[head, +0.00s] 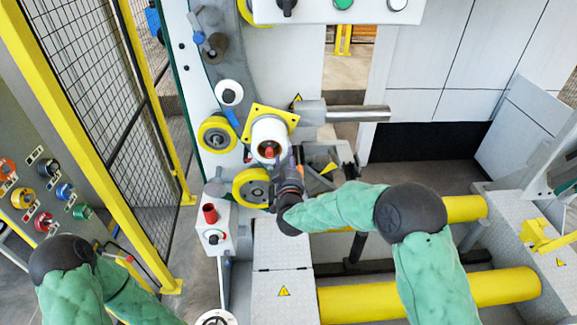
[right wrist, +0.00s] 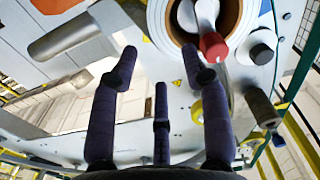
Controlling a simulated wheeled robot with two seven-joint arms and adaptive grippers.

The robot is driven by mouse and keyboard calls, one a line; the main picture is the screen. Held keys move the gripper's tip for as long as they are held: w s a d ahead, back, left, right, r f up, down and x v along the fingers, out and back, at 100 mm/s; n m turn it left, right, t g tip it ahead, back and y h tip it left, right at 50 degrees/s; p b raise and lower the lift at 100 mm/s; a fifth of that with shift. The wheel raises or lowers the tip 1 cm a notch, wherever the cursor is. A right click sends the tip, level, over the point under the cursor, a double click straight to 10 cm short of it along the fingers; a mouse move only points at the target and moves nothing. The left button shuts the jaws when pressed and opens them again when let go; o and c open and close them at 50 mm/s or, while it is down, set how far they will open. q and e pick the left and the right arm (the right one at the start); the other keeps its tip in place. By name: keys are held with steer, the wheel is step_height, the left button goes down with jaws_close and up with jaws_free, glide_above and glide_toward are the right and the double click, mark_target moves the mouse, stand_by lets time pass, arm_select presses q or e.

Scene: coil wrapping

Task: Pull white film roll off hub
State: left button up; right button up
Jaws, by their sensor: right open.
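The white film roll (head: 266,131) sits on its hub in front of a yellow square plate, and a red knob (head: 269,152) shows at the hub's end. In the right wrist view the roll (right wrist: 157,25) is at the top, its brown core around a white hub with the red knob (right wrist: 213,46). My right gripper (head: 287,172) is just below and right of the roll.
A metal cylinder (head: 357,113) juts right of the roll. Yellow-rimmed rollers (head: 217,134) stand left of it and below it (head: 251,188). A mesh fence (head: 85,75) and button panel are at the left.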

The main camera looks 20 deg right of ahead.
mark_target(286, 146)
steer(key=p+x, duration=0.1)
steer(key=x, duration=0.5)
steer(key=shift+w, duration=0.35)
jaws_close()
steer(key=shift+r, duration=0.2)
steer(key=shift+s+f, duration=0.1)
